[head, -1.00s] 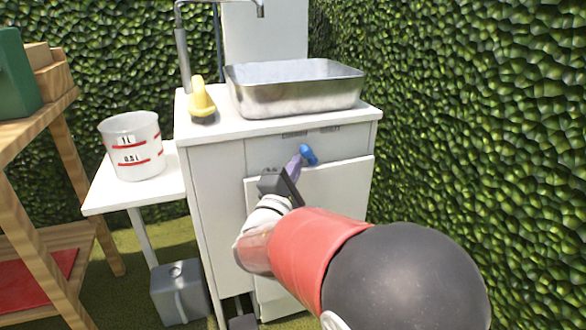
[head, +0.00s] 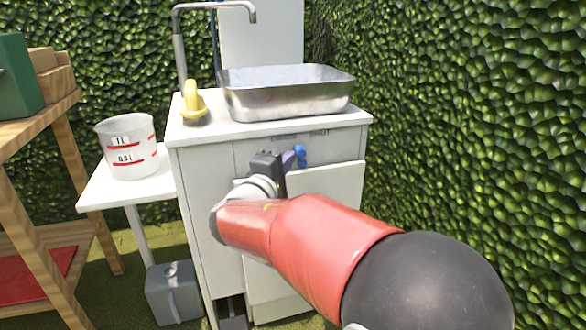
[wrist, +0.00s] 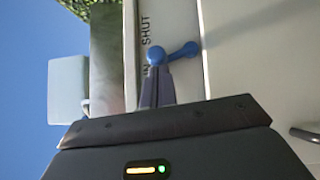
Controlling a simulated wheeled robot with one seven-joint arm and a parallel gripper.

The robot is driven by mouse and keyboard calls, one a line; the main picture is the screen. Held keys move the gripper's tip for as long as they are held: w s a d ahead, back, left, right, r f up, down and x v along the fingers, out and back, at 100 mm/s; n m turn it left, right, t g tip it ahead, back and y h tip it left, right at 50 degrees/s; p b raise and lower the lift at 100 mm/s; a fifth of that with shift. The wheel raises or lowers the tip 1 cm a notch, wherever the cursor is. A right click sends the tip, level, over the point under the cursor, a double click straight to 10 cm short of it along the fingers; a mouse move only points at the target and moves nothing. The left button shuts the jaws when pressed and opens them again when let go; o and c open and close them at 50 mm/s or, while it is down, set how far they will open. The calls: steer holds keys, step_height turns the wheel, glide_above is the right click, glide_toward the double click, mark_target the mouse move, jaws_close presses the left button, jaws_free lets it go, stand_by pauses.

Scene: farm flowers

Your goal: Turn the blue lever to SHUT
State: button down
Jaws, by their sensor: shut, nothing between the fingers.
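The blue lever (head: 300,154) is on the front of the white sink cabinet (head: 190,200), just under the counter. In the wrist view, the lever (wrist: 178,52) has a round hub at one end and a knob at the other. In the head view its arm hangs roughly downward. The word SHUT is printed beside it, and a second label is partly hidden by the fingers. My gripper (head: 288,160) is shut and empty, with its fingertips close against the lever's left side. In the wrist view the tips (wrist: 157,72) end beside the hub; contact is unclear.
A metal basin (head: 285,92), a tap (head: 180,55) and a yellow object (head: 193,104) are on the counter. A measuring bucket (head: 128,147) stands on a side table at left. A grey can (head: 174,292) is on the ground. A hedge (head: 470,140) closes off the right.

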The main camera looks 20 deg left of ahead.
mark_target(301, 148)
steer(key=r+m+g, duration=0.1)
steer(key=w+d+m+g, duration=0.1)
steer(key=shift+d+r+m+b, duration=0.3)
steer(key=shift+r+m+b, duration=0.05)
steer(key=shift+m+b, duration=0.05)
steer(key=shift+w+d+r+m+g+y, duration=0.45)
steer(key=shift+d+m+g+y, duration=0.25)
steer(key=shift+g, duration=0.3)
steer(key=shift+w+d+m+g+y, duration=0.55)
steer(key=shift+d+m+g, duration=0.15)
steer(key=shift+m+g, duration=0.2)
steer(key=shift+w+d+r, duration=0.1)
steer(key=shift+w+d, duration=0.05)
steer(key=shift+d, duration=0.05)
steer(key=shift+r, duration=0.1)
